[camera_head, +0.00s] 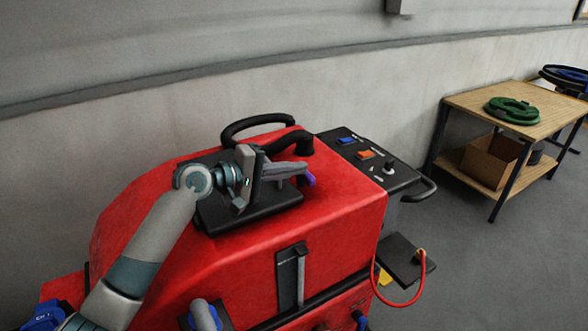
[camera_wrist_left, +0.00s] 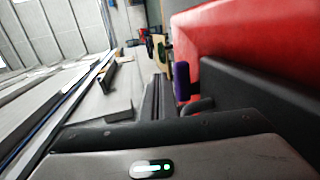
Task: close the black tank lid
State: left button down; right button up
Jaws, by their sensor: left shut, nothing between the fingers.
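The black tank lid (camera_head: 222,212) lies on top of the red scrubber (camera_head: 330,205) and looks about flat, but my gripper hides part of it, so I cannot tell if it is flush. In the left wrist view the lid (camera_wrist_left: 255,108) is a dark slab beside the red body. A purple tab (camera_head: 309,180) shows at the right of the lid, and also in the left wrist view (camera_wrist_left: 181,81). My left gripper (camera_head: 303,168) is shut and empty just above the lid, its fingertips close to the purple tab; contact is unclear. My right gripper is not in view.
A black curved hose (camera_head: 257,122) stands behind the lid. A control panel (camera_head: 368,160) with blue and orange switches is at the right end. A wooden table (camera_head: 466,104) with a green ring-shaped part (camera_head: 512,110) stands at right. The grey floor between is clear.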

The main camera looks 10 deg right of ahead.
pick_arm(q)
notch_tip(320, 180, up, 14)
jog(key=b, duration=0.1)
jog(key=shift+f, duration=0.2)
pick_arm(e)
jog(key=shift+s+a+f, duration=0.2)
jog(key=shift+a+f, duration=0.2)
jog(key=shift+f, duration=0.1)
